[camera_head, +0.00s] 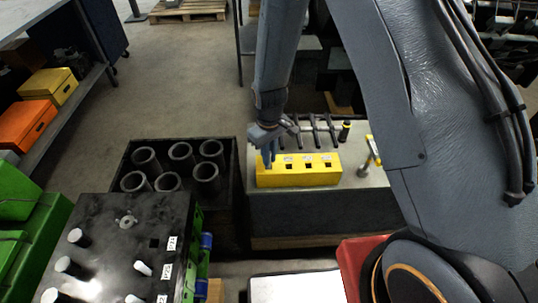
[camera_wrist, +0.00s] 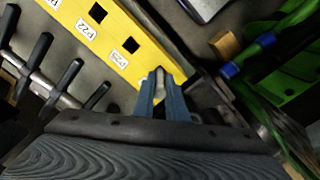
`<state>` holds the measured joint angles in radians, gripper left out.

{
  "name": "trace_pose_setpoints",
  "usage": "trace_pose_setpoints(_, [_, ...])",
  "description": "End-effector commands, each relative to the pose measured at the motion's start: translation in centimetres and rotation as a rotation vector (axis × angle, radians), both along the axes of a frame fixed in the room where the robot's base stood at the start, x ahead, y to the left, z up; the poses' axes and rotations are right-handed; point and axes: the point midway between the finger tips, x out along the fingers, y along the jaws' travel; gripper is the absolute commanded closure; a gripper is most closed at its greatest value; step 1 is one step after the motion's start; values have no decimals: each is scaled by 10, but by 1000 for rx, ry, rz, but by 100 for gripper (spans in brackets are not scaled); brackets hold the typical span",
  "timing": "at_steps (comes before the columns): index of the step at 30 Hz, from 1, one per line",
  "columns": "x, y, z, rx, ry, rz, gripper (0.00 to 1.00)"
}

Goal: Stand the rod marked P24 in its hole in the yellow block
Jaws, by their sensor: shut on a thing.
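The yellow block (camera_head: 300,178) lies on the grey bench, with a row of square holes and small white labels along its top. In the wrist view the yellow block (camera_wrist: 75,17) shows two open holes and a label that reads like P22; the label nearest my fingers is hard to read. My gripper (camera_wrist: 161,88) is shut on a short grey rod (camera_wrist: 160,76), seen between the blue fingertips at the block's end. In the head view my gripper (camera_head: 268,155) is over the block's left end. The rod's mark and its lower end are hidden, so I cannot tell how deep it sits.
Black-handled tools (camera_head: 316,132) lie behind the block, and a hammer-like tool (camera_head: 372,152) stands to its right. A black crate (camera_head: 232,190) of dark cylinders is at left.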

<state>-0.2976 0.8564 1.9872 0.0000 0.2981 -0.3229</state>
Motion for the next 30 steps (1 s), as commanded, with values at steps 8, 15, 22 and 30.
trace_pose_setpoints(8, [0,0,-6,0,0,0,100])
trace_pose_setpoints(15, [0,0,-6,0,0,0,76])
trace_pose_setpoints(22, [0,0,-6,0,0,0,66])
trace_pose_setpoints(30, [1,0,3,0,-2,0,66])
